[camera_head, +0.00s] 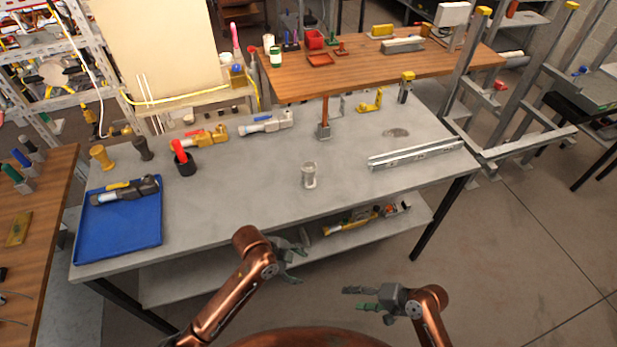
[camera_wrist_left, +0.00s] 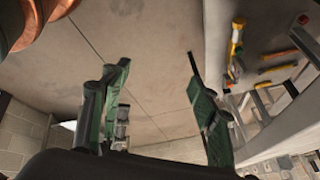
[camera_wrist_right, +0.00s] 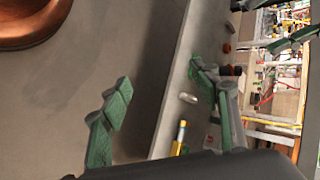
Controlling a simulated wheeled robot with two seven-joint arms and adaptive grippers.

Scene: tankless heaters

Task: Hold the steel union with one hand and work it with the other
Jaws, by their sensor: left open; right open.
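The steel union (camera_head: 309,174), as I take it, is a short pale-grey cylinder standing upright near the middle front of the grey workbench (camera_head: 260,190). Nothing touches it. My left gripper (camera_head: 300,259) is open and empty in front of the bench's front edge, nearer to me than the union. The left wrist view shows its two green-padded fingers (camera_wrist_left: 158,65) apart. My right gripper (camera_head: 352,299) is open and empty, further right and nearer to me, also clear of the bench. Its spread fingers (camera_wrist_right: 160,76) show in the right wrist view.
A blue tray (camera_head: 100,240) with a tool sits at the bench's left. Several tools and fittings line the back. A metal rail (camera_head: 415,154) lies at the right. A lower shelf (camera_head: 200,277) holds tools (camera_head: 350,221). The bench around the union is clear.

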